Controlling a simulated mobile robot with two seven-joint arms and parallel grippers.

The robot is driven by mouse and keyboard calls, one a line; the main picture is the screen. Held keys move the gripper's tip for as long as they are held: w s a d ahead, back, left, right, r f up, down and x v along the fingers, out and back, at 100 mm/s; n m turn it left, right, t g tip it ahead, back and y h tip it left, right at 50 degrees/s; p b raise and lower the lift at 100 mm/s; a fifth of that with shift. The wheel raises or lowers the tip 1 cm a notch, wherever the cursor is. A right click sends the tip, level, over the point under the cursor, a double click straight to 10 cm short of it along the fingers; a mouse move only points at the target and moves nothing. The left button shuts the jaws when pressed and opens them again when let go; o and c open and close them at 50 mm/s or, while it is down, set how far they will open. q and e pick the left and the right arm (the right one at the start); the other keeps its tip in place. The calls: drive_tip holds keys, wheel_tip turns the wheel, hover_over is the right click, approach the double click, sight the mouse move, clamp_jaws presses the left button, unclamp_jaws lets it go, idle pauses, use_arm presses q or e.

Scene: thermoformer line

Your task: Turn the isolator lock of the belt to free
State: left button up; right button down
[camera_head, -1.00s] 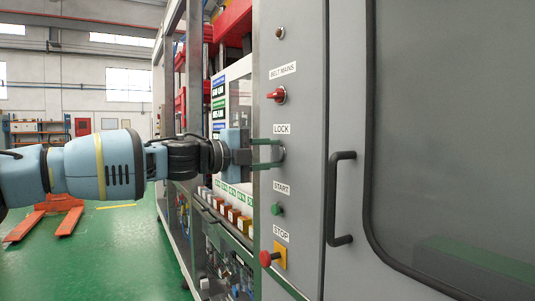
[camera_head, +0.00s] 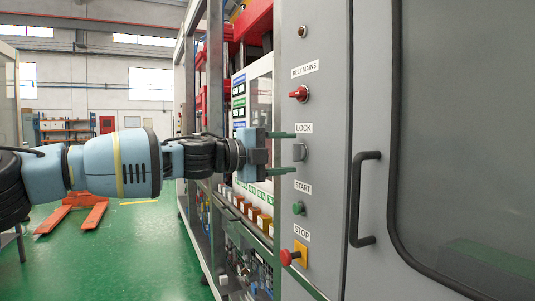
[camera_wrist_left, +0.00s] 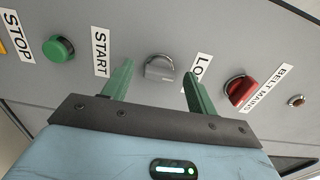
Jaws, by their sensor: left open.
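The isolator lock (camera_head: 299,152) is a small grey knob under the LOCK label on the grey panel. My left gripper (camera_head: 282,153) is open, its two green fingers one above the other, just left of the knob and apart from it. In the left wrist view the knob (camera_wrist_left: 159,68) shows beyond and between the two spread fingers (camera_wrist_left: 155,85), with nothing held. My right gripper is in neither view.
On the same panel are the red BELT MAINS switch (camera_head: 299,93) above, and the green START button (camera_head: 298,208) and red STOP button (camera_head: 289,257) below. A black door handle (camera_head: 362,198) sticks out to the right. Green floor (camera_head: 120,255) lies open at left.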

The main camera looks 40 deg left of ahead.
use_arm(q)
drive_tip(key=p+v, duration=0.1)
drive_tip(key=v, duration=0.5)
drive_tip(key=shift+s, duration=0.2)
drive_tip(key=shift+a, duration=0.1)
idle(0.4)
